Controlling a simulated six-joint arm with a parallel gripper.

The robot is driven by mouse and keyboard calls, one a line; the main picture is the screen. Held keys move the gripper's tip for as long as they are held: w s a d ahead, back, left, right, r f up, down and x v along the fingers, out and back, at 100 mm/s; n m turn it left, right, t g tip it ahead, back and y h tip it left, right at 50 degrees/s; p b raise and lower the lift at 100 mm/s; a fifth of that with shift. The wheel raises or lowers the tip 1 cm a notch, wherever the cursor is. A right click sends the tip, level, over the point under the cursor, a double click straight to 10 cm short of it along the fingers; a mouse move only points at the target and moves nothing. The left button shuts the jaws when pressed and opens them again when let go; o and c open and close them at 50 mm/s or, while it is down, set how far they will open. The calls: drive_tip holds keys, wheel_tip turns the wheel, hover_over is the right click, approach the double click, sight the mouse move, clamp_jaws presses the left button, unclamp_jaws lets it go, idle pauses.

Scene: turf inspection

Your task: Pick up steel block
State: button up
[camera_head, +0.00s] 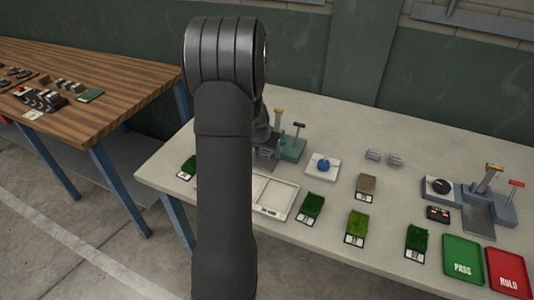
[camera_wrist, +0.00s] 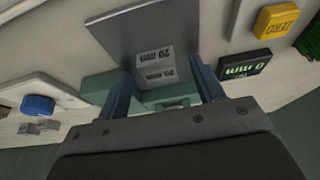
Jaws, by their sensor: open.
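A small grey steel block (camera_wrist: 155,64) marked "20 mm" shows in the wrist view, in front of a flat grey plate (camera_wrist: 135,30). My gripper (camera_wrist: 162,72) is open, with one blue-grey finger on each side of the block in the picture. A gap shows between the block and each finger. I cannot tell how deep the fingers reach around it. In the head view my arm hides the gripper and this block. Two other small grey blocks stand on the table, one (camera_head: 373,155) beside the other (camera_head: 396,160).
A green gauge stand (camera_head: 293,148) is close behind my arm. The wrist view shows a yellow ZERO button (camera_wrist: 277,19) and a "0 mm" display (camera_wrist: 245,68) at right. A blue dome (camera_head: 324,165), turf samples (camera_head: 357,226) and PASS (camera_head: 463,262) and HOLD (camera_head: 508,272) pads stand to the right.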

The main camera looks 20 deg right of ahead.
drive_tip(key=c, duration=1.3)
drive_tip(key=shift+r, duration=0.15)
